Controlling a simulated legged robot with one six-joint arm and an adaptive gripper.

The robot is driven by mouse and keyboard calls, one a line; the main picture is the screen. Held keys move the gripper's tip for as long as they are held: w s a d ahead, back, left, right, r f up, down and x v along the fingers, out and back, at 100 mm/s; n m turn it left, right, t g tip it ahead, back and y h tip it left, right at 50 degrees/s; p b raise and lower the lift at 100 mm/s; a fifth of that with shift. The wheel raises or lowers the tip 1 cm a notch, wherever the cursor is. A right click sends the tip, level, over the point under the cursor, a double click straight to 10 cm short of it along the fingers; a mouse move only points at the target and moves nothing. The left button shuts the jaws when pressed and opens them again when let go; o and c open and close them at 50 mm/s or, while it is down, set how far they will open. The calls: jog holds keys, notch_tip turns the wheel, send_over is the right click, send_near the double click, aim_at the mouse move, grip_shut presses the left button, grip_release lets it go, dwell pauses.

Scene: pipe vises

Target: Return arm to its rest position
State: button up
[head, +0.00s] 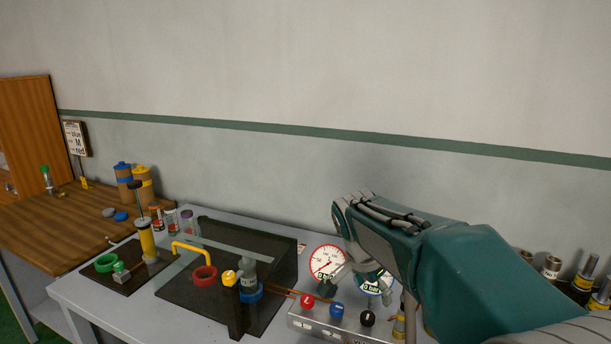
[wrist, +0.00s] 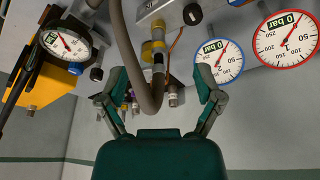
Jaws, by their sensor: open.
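My teal arm reaches in from the right in the head view. My gripper (head: 352,287) points down over the grey bench, close to the gauges on the metal panel, and partly hides the blue-rimmed one. In the wrist view my gripper (wrist: 160,85) has its two grey fingers spread wide apart. No object is held between them. A grey hose and a brass-and-yellow fitting (wrist: 153,50) show beyond the fingers; I cannot tell how close they are.
The red-rimmed gauge (head: 327,262) and blue-rimmed gauge (wrist: 218,60) stand beside my gripper. Red, blue and black knobs (head: 368,319) line the panel (head: 325,325). A dark pipe-vise station (head: 185,290) is left. Metal cylinders (head: 551,267) stand right. Space above the bench is clear.

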jog(key=s+d+n+t+y, duration=0.2)
jog(key=s+n, duration=0.8)
jog(key=s, duration=1.4)
jog(key=shift+f+n+t+y, duration=0.4)
jog(key=shift+t+y, duration=0.1)
jog(key=shift+t, duration=0.3)
